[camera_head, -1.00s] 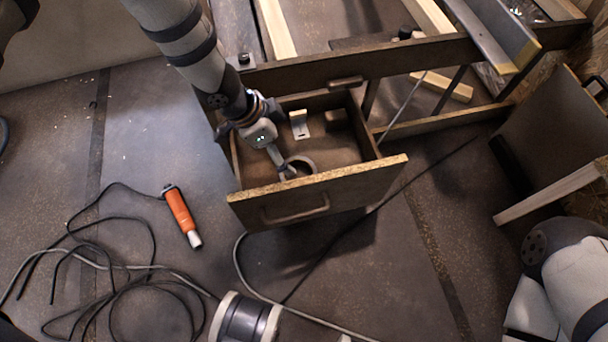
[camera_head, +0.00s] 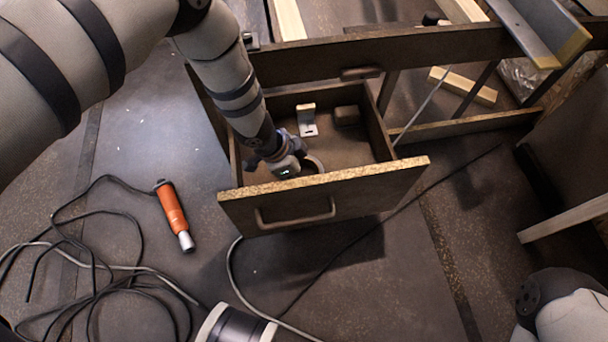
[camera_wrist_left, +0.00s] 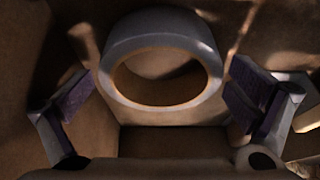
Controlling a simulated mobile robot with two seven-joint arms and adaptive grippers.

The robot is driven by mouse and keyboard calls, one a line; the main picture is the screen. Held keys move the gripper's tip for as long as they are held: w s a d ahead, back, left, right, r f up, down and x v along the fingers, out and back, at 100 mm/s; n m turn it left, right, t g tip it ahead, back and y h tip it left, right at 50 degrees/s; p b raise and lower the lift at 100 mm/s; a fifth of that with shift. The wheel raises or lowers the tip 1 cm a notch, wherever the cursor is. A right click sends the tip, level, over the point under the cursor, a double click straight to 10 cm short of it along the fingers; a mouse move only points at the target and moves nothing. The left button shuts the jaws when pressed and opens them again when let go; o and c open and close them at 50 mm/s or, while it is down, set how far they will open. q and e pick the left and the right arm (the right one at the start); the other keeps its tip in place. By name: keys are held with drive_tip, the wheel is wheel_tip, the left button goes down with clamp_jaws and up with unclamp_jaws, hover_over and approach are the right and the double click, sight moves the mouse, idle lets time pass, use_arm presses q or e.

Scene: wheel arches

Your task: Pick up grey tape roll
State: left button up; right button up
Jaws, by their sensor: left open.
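The grey tape roll (camera_wrist_left: 161,35) lies in the open drawer (camera_head: 324,202). In the left wrist view it shows as a grey ring with a brown inside, between the two open fingers of my left gripper (camera_wrist_left: 160,98) and ahead of them. The fingers appear apart from it. In the head view only part of the tape roll (camera_head: 316,162) shows, beside my left gripper (camera_head: 290,168), which reaches down into the drawer and hides the rest. My right gripper is not in view.
The drawer's walls surround my left gripper. An orange-handled tool (camera_head: 174,213) and looped cables (camera_head: 95,270) lie on the floor to the left.

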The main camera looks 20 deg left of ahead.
use_arm(q)
drive_tip(key=shift+r, duration=0.1)
drive_tip(key=shift+c, duration=0.2)
drive_tip(key=c, duration=1.2)
wheel_tip(320, 180, up, 28)
drive_tip(key=p, duration=0.9)
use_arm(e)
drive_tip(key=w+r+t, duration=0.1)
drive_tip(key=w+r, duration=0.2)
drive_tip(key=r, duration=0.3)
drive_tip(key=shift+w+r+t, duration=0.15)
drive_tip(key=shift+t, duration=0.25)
